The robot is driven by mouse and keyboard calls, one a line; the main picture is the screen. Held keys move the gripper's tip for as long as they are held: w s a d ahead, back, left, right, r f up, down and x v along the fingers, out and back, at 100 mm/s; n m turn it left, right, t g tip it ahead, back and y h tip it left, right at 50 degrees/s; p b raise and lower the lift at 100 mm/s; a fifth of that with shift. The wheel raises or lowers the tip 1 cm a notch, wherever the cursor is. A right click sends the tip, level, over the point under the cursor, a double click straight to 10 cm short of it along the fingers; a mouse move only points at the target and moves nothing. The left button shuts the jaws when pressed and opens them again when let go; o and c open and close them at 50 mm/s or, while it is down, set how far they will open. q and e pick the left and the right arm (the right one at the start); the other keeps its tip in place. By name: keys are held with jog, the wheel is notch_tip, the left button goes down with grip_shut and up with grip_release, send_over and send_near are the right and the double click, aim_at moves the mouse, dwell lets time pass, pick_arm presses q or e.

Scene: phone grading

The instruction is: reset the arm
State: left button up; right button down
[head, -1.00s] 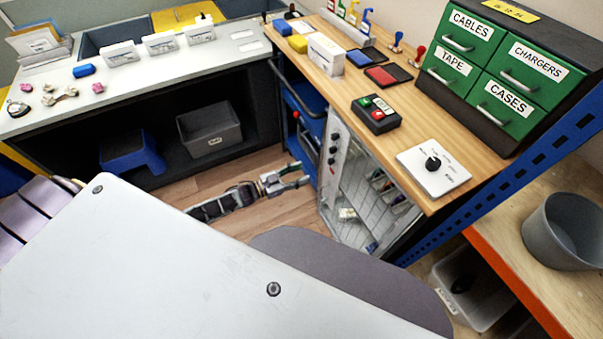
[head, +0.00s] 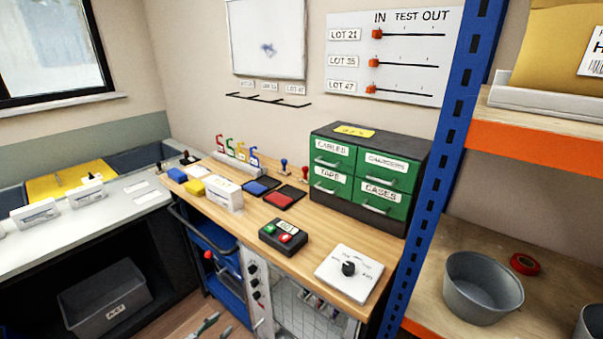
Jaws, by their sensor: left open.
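My left gripper (head: 208,325) shows at the bottom edge of the head view, low in front of the wooden bench. Its two fingers are apart and nothing shows between them. The rest of my left arm is cut off by the frame edge. My right gripper is not in the head view.
A grey bin (head: 104,300) sits under the left counter.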

pick_arm(q)
jog(key=s+a+f+n+g+y, duration=0.15)
jog(key=s+a+f+y, duration=0.25)
jog(key=a+f, duration=0.5)
jog(key=s+a+f+n+g+y, duration=0.1)
jog(key=s+a+f+g+y, duration=0.25)
jog(key=a+f, duration=0.55)
jog(key=s+a+f+n+g+y, duration=0.25)
jog(key=s+f, duration=0.55)
jog(key=s, duration=0.5)
jog(key=s+d+f+g+p, duration=0.1)
jog(key=s+d+f, duration=0.1)
jog(key=s+d, duration=0.3)
jog(key=s+d+f+n+g+p, duration=0.1)
jog(key=s+d+f+g, duration=0.1)
jog(key=s+d, duration=0.4)
jog(key=s+d+f+n+g+h, duration=0.1)
jog(key=s+d+f, duration=0.2)
jog(key=s, duration=1)
jog(key=shift+s+d+f+p, duration=0.2)
jog(key=shift+d+p, duration=0.2)
jog(key=shift+d, duration=0.85)
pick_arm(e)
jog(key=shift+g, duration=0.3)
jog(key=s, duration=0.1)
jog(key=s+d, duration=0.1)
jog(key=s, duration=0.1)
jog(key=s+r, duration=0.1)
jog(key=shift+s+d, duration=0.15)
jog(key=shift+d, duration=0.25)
